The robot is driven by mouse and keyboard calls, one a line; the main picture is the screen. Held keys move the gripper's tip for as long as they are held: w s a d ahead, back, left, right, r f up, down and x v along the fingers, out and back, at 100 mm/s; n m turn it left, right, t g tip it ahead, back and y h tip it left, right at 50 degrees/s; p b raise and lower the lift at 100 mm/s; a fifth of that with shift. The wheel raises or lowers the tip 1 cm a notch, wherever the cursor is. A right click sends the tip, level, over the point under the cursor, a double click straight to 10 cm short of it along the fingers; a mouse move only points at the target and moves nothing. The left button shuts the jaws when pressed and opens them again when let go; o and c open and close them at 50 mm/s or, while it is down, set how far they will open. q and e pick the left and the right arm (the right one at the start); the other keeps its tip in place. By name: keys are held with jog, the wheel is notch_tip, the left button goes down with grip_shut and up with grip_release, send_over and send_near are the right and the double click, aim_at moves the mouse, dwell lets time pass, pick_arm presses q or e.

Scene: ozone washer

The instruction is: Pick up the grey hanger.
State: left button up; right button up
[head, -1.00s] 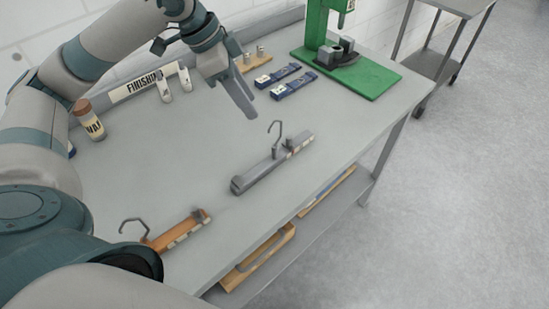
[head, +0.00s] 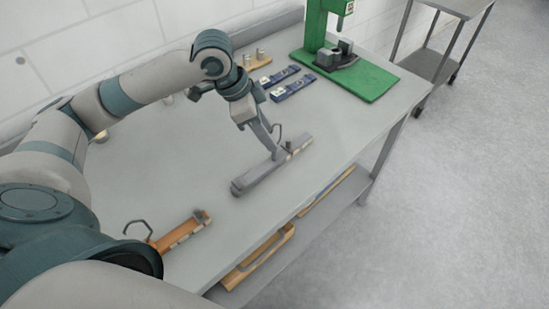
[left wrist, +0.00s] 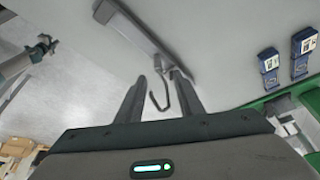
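The grey hanger (head: 262,178) lies on the table, its long body slanting from lower left to upper right, with a thin dark hook. My left gripper (head: 272,146) is low over the hanger's hook end. In the left wrist view the two fingers of the left gripper (left wrist: 158,82) are apart and open. The hook of the grey hanger (left wrist: 140,30) shows between the fingers, near their tips. I cannot tell whether they touch it. A grey-teal arm part at the left edge of the wrist view looks like my right arm; its gripper is too small to read.
An orange-brown hanger (head: 178,232) lies nearer on the table (head: 200,140). Blue items (head: 292,87) and a green press (head: 345,70) stand behind. Wooden pieces (head: 258,258) lie on the lower shelf. The table's front edge is close to the grey hanger.

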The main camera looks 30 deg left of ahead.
pick_arm(q)
jog(key=shift+w+d+f, duration=0.15)
jog(key=shift+d+f, duration=0.05)
jog(key=shift+f, duration=0.5)
jog(key=shift+f, duration=0.1)
jog(key=shift+d+f+p, duration=0.1)
jog(key=shift+f+p, duration=0.1)
jog(key=shift+p, duration=0.1)
jog(key=x, duration=0.2)
jog(key=p+x, duration=0.1)
jog(key=x, duration=0.1)
jog(key=shift+s, duration=0.25)
jog(key=shift+w+f, duration=0.1)
jog(key=shift+f, duration=0.25)
